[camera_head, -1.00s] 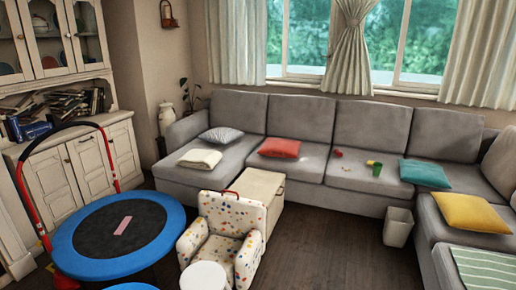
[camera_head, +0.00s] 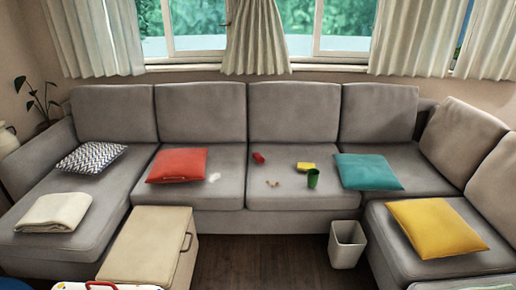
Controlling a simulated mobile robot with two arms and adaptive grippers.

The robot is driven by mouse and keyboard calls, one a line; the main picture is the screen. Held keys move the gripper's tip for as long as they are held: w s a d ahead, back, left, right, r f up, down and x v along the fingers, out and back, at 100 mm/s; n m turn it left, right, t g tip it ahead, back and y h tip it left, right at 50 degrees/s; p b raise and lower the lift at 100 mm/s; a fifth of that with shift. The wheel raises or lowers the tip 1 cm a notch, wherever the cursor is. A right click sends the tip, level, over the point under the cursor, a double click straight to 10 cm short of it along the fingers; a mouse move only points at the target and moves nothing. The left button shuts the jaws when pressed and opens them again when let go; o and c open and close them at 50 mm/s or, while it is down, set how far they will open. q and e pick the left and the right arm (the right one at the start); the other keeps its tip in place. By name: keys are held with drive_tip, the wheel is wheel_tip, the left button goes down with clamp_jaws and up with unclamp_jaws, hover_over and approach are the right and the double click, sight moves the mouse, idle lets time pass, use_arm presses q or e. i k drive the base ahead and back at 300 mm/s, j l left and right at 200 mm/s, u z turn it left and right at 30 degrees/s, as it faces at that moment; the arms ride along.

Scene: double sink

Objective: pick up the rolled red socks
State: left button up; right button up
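A small red rolled bundle (camera_head: 258,158), which looks like the rolled red socks, lies on the grey sofa seat (camera_head: 230,198) near the backrest, left of the middle of the seat's loose items. It is small, so its folds cannot be made out. Neither of my grippers shows in the head view.
Near the bundle are a yellow block (camera_head: 305,166), a green cup (camera_head: 313,179), small brown bits (camera_head: 272,183) and a white scrap (camera_head: 214,177). A red cushion (camera_head: 177,165) and a teal cushion (camera_head: 368,172) flank them. A beige chest (camera_head: 145,245) and white bin (camera_head: 346,245) stand in front; dark floor lies between.

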sight(258, 158)
drive_tip(key=i+j, duration=0.1)
drive_tip(key=i, duration=0.75)
drive_tip(key=i+z, duration=0.15)
drive_tip(key=i, duration=0.7)
